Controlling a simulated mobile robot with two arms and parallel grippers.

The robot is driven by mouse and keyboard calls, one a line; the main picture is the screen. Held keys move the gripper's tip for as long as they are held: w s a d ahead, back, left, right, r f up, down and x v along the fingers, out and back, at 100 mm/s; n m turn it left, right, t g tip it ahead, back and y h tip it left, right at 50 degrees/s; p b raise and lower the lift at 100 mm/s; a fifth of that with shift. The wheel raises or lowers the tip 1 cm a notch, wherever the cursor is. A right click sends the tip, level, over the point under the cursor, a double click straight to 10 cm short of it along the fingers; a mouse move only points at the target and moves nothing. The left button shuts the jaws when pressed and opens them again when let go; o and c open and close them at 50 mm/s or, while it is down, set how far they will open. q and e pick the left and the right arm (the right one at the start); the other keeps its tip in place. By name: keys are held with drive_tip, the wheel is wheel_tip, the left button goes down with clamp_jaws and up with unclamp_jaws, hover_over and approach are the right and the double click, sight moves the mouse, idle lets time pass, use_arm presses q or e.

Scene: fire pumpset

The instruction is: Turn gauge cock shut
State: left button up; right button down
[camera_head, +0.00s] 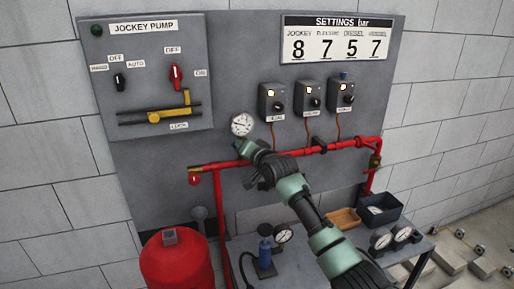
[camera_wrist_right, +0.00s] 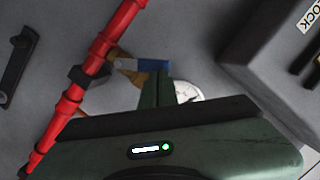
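The gauge cock (camera_wrist_right: 126,71) shows in the right wrist view as a brass fitting beside the red pipe, with a blue and white handle (camera_wrist_right: 155,65). In the head view my right arm hides it. The round white pressure gauge (camera_head: 242,124) sits above the red pipe; in the wrist view it is partly hidden behind my fingers (camera_wrist_right: 188,89). My right gripper (camera_head: 247,150) is at the pipe just below the gauge. In the wrist view its green fingers (camera_wrist_right: 165,90) are close to the handle; whether they touch or grip it I cannot tell. My left gripper is not in view.
The red pipe (camera_head: 290,153) runs across the grey panel. Three pressure switches (camera_head: 311,96) are above it. The jockey pump box (camera_head: 150,75) is upper left. Below stand a red tank (camera_head: 177,262), a bench with loose gauges (camera_head: 381,239) and a dark bin (camera_head: 390,216).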

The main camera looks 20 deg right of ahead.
drive_tip(key=a+n, duration=0.1)
drive_tip(key=n+h, duration=0.1)
drive_tip(key=shift+a+f+n+p, duration=0.35)
drive_tip(key=shift+a+n+p, duration=0.05)
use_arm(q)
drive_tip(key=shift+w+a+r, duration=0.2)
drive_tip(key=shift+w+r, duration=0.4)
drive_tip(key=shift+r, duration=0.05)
use_arm(e)
drive_tip(key=shift+a+f+h, duration=0.1)
drive_tip(key=shift+f+h, duration=0.05)
drive_tip(key=shift+h, duration=0.15)
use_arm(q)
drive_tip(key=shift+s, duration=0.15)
use_arm(e)
drive_tip(key=shift+n, duration=0.3)
